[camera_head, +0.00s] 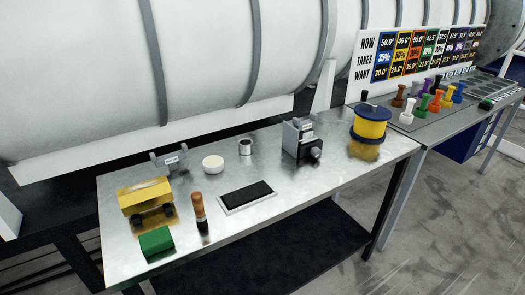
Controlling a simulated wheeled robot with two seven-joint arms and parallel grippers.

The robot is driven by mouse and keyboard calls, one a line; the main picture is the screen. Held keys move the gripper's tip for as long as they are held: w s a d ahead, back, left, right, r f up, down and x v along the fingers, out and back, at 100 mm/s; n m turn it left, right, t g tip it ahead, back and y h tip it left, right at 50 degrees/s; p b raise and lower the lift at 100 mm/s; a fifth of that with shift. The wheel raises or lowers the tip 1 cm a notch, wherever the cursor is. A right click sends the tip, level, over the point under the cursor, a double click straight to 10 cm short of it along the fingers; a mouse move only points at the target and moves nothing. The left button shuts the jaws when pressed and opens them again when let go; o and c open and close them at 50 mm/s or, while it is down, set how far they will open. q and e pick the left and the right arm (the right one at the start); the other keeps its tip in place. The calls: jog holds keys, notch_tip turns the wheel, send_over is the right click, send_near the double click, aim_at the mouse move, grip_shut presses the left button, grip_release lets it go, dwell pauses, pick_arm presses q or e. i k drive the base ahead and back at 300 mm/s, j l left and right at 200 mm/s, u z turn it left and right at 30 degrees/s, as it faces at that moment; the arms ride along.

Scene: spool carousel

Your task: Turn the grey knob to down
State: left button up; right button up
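A grey device (299,137) stands upright on the metal table, right of the middle. A small round grey part that looks like the knob (316,153) sits low on its front right side. Its pointing direction is too small to read. A black part shows on the device's front above the knob. Neither of my grippers is in view, and nothing touches the device.
The metal table (300,192) also holds a yellow-and-blue spool (370,127), a black pad (247,195), a white disc (213,164), a yellow box (146,196), a green block (157,243) and a wooden-handled tool (199,210). Colored pegs stand on the right table.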

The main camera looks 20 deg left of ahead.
aim_at(316, 152)
jog(key=i+l+u, duration=0.15)
jog(key=u, duration=0.3)
jog(key=i+l+u, duration=0.15)
jog(key=u, duration=0.35)
jog(key=l+u, duration=0.45)
jog(key=i+l+u, duration=0.1)
jog(key=l+u, duration=0.15)
jog(key=u, duration=0.2)
jog(key=l+u, duration=0.2)
jog(key=l, duration=0.3)
jog(key=l+u, duration=0.15)
jog(key=l, duration=0.4)
jog(key=k+l+u, duration=0.2)
jog(key=l, duration=0.3)
jog(key=l+u, duration=0.15)
jog(key=l, duration=0.35)
jog(key=k+l+u, duration=0.2)
jog(key=l, duration=0.3)
